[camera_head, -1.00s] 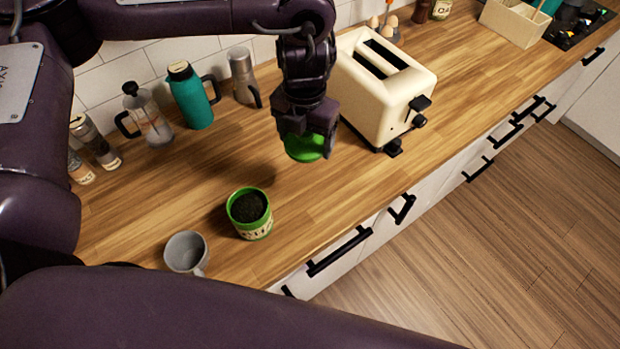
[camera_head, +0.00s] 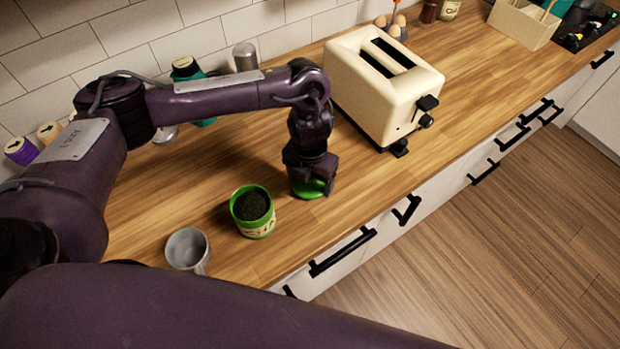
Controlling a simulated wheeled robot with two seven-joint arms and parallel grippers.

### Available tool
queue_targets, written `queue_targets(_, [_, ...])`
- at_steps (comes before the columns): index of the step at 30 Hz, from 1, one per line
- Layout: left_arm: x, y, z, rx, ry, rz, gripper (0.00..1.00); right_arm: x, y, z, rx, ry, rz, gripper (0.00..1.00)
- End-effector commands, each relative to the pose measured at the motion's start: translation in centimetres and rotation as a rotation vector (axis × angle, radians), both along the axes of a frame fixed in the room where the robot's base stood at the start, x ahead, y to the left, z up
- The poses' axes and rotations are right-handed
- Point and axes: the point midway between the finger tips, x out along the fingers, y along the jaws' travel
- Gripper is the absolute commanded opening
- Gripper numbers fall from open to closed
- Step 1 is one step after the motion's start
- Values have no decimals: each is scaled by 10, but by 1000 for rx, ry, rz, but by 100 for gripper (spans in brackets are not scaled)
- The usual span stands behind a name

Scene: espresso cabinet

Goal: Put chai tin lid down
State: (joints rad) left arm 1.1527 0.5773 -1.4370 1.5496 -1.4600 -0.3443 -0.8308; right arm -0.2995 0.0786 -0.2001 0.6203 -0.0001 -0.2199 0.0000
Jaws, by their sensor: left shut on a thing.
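The green chai tin lid (camera_head: 309,190) is at or just above the wooden counter, to the right of the tin; whether it touches the wood I cannot tell. My left gripper (camera_head: 312,186) points down and is shut on the lid, partly covering it. The open chai tin (camera_head: 257,226) is green with a pale label and holds dark contents. It stands upright on the counter, left of and a little nearer than the lid. My right gripper is not in view.
A cream toaster (camera_head: 381,90) stands behind and right of the lid. A grey mug (camera_head: 187,249) stands left of the tin. My left arm partly hides the teal flask (camera_head: 187,68) by the tiled wall. The counter (camera_head: 380,185) is clear right of the lid.

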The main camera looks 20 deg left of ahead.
Motion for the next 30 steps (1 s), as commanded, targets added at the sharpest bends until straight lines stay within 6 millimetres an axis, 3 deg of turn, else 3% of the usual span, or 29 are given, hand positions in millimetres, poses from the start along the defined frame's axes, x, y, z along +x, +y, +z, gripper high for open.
queue_targets(11, [0,0,-5,0,-1,0,44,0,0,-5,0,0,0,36])
queue_targets(12, [0,0,-4,0,-1,0,80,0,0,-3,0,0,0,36])
queue_targets(16, [0,0,-3,0,-1,0,97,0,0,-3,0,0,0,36])
queue_targets(25, [0,0,-2,0,-1,0,98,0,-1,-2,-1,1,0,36])
queue_targets(30, [2,-1,12,-1,-6,-3,98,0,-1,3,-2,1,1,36])
